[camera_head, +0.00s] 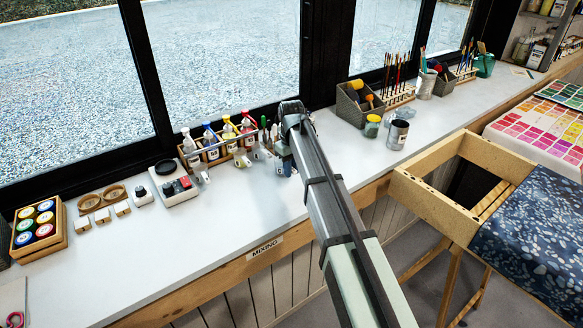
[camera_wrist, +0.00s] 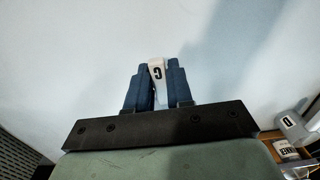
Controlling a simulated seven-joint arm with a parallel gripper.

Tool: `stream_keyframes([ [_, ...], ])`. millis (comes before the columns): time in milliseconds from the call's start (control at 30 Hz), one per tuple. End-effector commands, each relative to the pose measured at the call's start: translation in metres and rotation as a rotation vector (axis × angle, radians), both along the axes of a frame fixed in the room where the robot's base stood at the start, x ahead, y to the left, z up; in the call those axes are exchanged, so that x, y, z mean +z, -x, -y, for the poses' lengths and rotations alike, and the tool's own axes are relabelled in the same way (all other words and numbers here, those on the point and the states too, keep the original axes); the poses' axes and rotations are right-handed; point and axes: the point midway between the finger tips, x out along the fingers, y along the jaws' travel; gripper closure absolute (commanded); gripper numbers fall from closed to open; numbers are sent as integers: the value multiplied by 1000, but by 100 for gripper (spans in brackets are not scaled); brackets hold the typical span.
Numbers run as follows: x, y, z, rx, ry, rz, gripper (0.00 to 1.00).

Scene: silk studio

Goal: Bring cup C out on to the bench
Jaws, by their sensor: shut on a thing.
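In the wrist view, cup C (camera_wrist: 157,72) is a small white cup with a dark letter on its face. It sits between the two blue fingers of my gripper (camera_wrist: 158,88), which are shut on it from both sides. In the head view my gripper (camera_head: 282,158) is low over the white bench (camera_head: 235,215), just right of the wooden bottle rack (camera_head: 215,158). My arm hides much of that spot. I cannot tell whether the cup touches the bench. A similar cup marked D (camera_wrist: 290,122) stands at the right of the wrist view.
Small white cups (camera_head: 243,161) stand before the rack. A scale (camera_head: 174,186) and a jar box (camera_head: 38,228) are to the left. A metal can (camera_head: 397,134), a green jar (camera_head: 372,126) and a grey basket (camera_head: 358,104) stand to the right. The bench front is clear.

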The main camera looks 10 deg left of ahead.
Motion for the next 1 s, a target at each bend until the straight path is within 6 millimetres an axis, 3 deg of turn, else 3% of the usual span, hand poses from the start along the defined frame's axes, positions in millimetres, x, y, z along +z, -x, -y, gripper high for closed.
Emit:
stream_keyframes([
  [233,-4,0,0,0,0,0,100],
  [267,-4,0,0,0,0,0,76],
  [533,-4,0,0,0,0,0,50],
  [833,-2,0,0,0,0,0,49],
  [1000,12,-1,0,0,-1,2,49],
])
